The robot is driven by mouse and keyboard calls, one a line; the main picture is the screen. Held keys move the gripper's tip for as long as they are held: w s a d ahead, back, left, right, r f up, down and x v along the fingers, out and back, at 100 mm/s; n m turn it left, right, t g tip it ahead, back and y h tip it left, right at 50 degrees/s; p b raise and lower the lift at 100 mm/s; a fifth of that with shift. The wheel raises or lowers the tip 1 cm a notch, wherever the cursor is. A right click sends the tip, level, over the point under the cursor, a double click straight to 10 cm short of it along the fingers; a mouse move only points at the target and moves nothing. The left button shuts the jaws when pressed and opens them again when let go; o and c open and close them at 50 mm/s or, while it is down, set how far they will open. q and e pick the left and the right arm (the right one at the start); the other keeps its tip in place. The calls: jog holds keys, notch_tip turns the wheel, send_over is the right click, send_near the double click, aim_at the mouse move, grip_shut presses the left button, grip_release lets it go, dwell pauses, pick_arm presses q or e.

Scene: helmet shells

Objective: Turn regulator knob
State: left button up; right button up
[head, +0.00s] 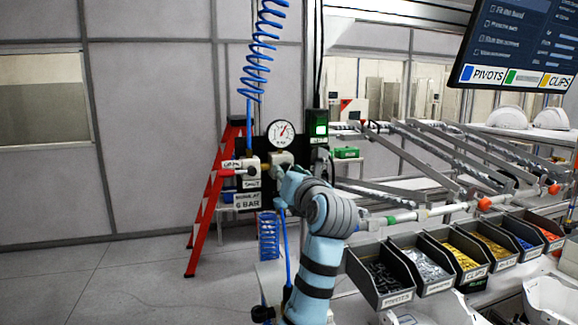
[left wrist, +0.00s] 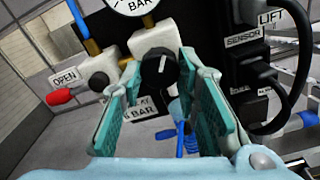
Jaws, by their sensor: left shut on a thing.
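The black regulator knob (left wrist: 160,70), with a white mark line, sits on the front of a pale regulator body (left wrist: 150,38) on a dark panel. My left gripper (left wrist: 159,74) has its teal-padded fingers on either side of the knob and is shut on it. In the head view my left arm reaches up to the panel, and the gripper (head: 284,182) covers the knob there. A round white pressure gauge (head: 282,133) stands above the regulator; only its lower part shows in the left wrist view (left wrist: 142,4). My right gripper is not in view.
A red valve handle (left wrist: 60,97) sits left of the regulator, beside an OPEN label. A blue coiled hose (head: 262,45) hangs above. A red ladder (head: 208,205) stands behind the panel. Several open parts bins (head: 366,290) line the bench at right.

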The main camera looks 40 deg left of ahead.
pick_arm(q)
jog(key=shift+m+p, duration=1.1)
jog(key=shift+m, duration=1.5)
jog(key=o, duration=1)
jog(key=shift+o, duration=0.8)
jog(key=shift+a, duration=0.2)
jog(key=v, duration=1.2)
